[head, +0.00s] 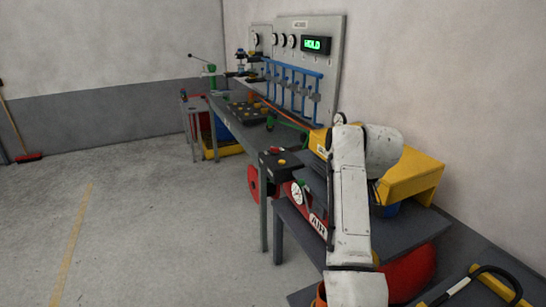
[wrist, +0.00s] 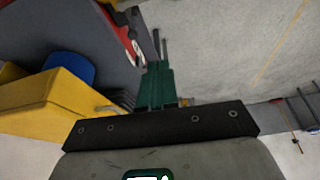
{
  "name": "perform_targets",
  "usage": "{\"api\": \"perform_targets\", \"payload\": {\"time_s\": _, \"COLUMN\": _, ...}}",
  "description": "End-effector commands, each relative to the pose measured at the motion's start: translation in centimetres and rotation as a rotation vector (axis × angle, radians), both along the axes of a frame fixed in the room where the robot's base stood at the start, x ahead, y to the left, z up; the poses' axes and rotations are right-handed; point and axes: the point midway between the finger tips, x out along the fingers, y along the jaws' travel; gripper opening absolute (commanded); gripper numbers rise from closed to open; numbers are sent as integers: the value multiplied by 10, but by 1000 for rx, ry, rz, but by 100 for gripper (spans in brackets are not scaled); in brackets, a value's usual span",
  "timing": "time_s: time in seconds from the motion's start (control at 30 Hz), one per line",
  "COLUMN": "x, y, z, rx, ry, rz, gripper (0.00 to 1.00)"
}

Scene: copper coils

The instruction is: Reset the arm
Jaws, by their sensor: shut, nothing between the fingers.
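My white arm (head: 349,200) rises through the right of the head view, bent at its top in front of the bench. My gripper (wrist: 161,45) is in the wrist view, where its green body and two thin dark fingers point away from the camera. The fingers are close together, shut, with nothing held between them. They show against the grey floor, near a red and dark piece of equipment. I cannot clearly make out the gripper in the head view.
A workbench (head: 237,127) with small parts runs along the right wall, below a gauge panel (head: 335,70) and blue clamps. A yellow housing (head: 412,174) stands close to my arm; it also shows in the wrist view (wrist: 50,103). Open floor (head: 150,200) lies left.

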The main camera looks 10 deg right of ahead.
Motion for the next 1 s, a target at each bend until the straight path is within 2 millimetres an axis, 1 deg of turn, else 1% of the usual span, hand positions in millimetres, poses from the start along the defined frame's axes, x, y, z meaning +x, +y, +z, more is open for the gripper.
{"api": "perform_targets", "payload": {"time_s": 0.07, "x": -3, "y": -1, "z": -5, "rx": -3, "ry": 5, "rz": -4, "gripper": 0}}
{"api": "perform_targets", "payload": {"time_s": 0.17, "x": -15, "y": -6, "z": -24, "rx": -15, "ry": 17, "rz": -19, "gripper": 0}}
{"api": "perform_targets", "payload": {"time_s": 0.27, "x": -39, "y": -12, "z": -57, "rx": -35, "ry": 38, "rz": -44, "gripper": 0}}
{"api": "perform_targets", "payload": {"time_s": 0.3, "x": -51, "y": -15, "z": -71, "rx": -45, "ry": 47, "rz": -54, "gripper": 0}}
{"api": "perform_targets", "payload": {"time_s": 0.37, "x": -72, "y": -19, "z": -92, "rx": -59, "ry": 60, "rz": -72, "gripper": 0}}
{"api": "perform_targets", "payload": {"time_s": 0.4, "x": -85, "y": -21, "z": -105, "rx": -68, "ry": 68, "rz": -81, "gripper": 0}}
{"api": "perform_targets", "payload": {"time_s": 0.47, "x": -106, "y": -22, "z": -124, "rx": -78, "ry": 80, "rz": -92, "gripper": 0}}
{"api": "perform_targets", "payload": {"time_s": 0.5, "x": -121, "y": -23, "z": -136, "rx": -85, "ry": 88, "rz": -99, "gripper": 0}}
{"api": "perform_targets", "payload": {"time_s": 0.57, "x": -144, "y": -23, "z": -153, "rx": -93, "ry": 102, "rz": -109, "gripper": 0}}
{"api": "perform_targets", "payload": {"time_s": 0.6, "x": -159, "y": -23, "z": -164, "rx": -98, "ry": 110, "rz": -113, "gripper": 0}}
{"api": "perform_targets", "payload": {"time_s": 0.67, "x": -183, "y": -22, "z": -178, "rx": -101, "ry": 124, "rz": -119, "gripper": 0}}
{"api": "perform_targets", "payload": {"time_s": 0.7, "x": -200, "y": -20, "z": -187, "rx": -104, "ry": 133, "rz": -123, "gripper": 0}}
{"api": "perform_targets", "payload": {"time_s": 0.77, "x": -225, "y": -17, "z": -199, "rx": -106, "ry": 144, "rz": -128, "gripper": 0}}
{"api": "perform_targets", "payload": {"time_s": 0.83, "x": -255, "y": -13, "z": -212, "rx": -103, "ry": 160, "rz": -131, "gripper": 0}}
{"api": "perform_targets", "payload": {"time_s": 0.97, "x": -311, "y": -2, "z": -229, "rx": -92, "ry": 191, "rz": -137, "gripper": 0}}
{"api": "perform_targets", "payload": {"time_s": 1.0, "x": -328, "y": 3, "z": -233, "rx": -85, "ry": 200, "rz": -138, "gripper": 0}}
